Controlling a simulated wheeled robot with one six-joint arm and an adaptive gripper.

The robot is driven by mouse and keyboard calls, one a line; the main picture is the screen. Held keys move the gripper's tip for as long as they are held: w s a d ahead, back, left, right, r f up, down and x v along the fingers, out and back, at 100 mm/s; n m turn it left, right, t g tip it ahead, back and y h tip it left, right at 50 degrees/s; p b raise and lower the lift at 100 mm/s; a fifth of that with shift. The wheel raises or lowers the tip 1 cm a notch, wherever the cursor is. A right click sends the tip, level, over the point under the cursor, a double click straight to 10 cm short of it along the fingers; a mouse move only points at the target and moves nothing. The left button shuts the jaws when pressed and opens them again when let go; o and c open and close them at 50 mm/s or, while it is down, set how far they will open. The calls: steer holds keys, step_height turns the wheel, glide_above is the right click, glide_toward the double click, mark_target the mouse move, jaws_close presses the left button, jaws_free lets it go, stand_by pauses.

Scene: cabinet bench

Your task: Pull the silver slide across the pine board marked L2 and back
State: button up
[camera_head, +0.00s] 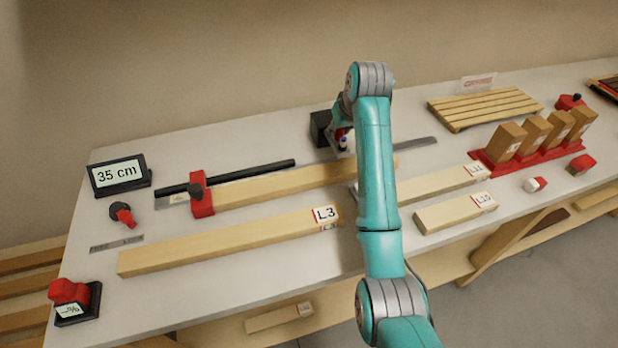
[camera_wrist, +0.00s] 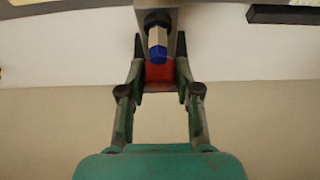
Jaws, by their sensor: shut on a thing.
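A long pine board (camera_head: 290,186) lies along the bench against a red stop (camera_head: 203,194). Its marking is hidden, so I cannot tell whether it is L2. My gripper is partly hidden behind my arm in the head view, beyond the far side of this board. In the wrist view, my gripper (camera_wrist: 160,75) is shut on a red-orange part (camera_wrist: 160,74). A grey, silver-looking body (camera_wrist: 170,18), likely the slide, adjoins it, with a white and blue knob (camera_wrist: 158,42) between the fingers. The rest of the slide is hidden.
A pine board marked L3 (camera_head: 230,240) lies in front. Shorter boards (camera_head: 440,184) (camera_head: 450,214) lie to the right. A black block (camera_head: 320,128) stands by my gripper. A display reading 35 cm (camera_head: 119,175) stands left. A red rack (camera_head: 530,160) of wooden blocks and a slatted tray (camera_head: 485,107) stand right.

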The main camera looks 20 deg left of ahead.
steer(key=shift+s+d, duration=0.75)
steer(key=shift+s, duration=0.3)
steer(key=shift+s+d, duration=0.7)
steer(key=shift+s, duration=0.35)
steer(key=shift+s+d, duration=0.75)
steer(key=shift+s, duration=0.3)
steer(key=shift+w+a, duration=0.85)
steer(key=shift+w, duration=0.35)
steer(key=shift+w+a, duration=0.8)
steer(key=shift+w, duration=0.45)
steer(key=shift+w+a, duration=0.85)
steer(key=shift+w, duration=0.35)
steer(key=o, duration=1)
steer(key=shift+c, duration=0.2)
steer(key=shift+r, duration=0.15)
